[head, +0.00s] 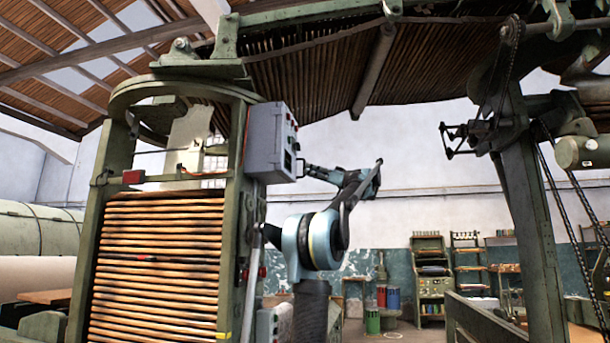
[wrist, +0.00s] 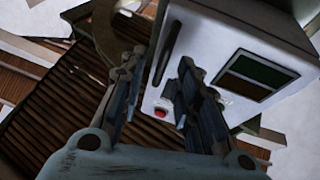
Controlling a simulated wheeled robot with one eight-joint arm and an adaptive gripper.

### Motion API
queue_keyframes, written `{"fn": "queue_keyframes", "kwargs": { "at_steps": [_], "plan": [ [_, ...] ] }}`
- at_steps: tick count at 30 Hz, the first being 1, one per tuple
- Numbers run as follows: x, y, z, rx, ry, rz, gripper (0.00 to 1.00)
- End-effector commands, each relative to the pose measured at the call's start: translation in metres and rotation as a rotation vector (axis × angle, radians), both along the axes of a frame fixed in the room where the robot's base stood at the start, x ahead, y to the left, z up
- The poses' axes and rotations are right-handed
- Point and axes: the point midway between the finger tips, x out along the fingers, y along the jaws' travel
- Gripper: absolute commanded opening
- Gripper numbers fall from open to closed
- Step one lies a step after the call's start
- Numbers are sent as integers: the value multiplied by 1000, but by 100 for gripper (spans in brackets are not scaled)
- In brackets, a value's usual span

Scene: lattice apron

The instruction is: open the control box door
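The control box (head: 265,142) is a light grey box fixed high on the green post of the machine in the head view. Its front, turned to the right, carries small buttons and a dark panel. In the wrist view the pale door face of the control box (wrist: 205,45) shows a dark bar handle (wrist: 168,52), a red button (wrist: 160,113) and a dark green and brown window (wrist: 257,76). The door looks closed. My gripper (wrist: 160,68) is open, its fingers on either side of the handle in the picture; contact cannot be told. In the head view my gripper (head: 306,169) is beside the box's front.
The green machine post (head: 236,200) and a slatted wooden roll (head: 160,260) stand left of my arm. A chain-hung green frame (head: 530,190) stands at the right. Shelves (head: 432,275) and coloured drums (head: 387,297) are far back. Space right of the box looks open.

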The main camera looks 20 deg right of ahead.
Motion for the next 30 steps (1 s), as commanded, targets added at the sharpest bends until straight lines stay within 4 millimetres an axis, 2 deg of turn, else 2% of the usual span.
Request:
{"fn": "queue_keyframes", "kwargs": {
  "at_steps": [7, 18, 22, 30],
  "plan": [
    [16, 17, 9, 0, 0, 2, 30],
    [19, 19, 11, 0, 0, 1, 30],
    [19, 19, 11, 0, 0, 1, 0],
    [18, 18, 11, 0, 0, -3, 0]
  ]
}}
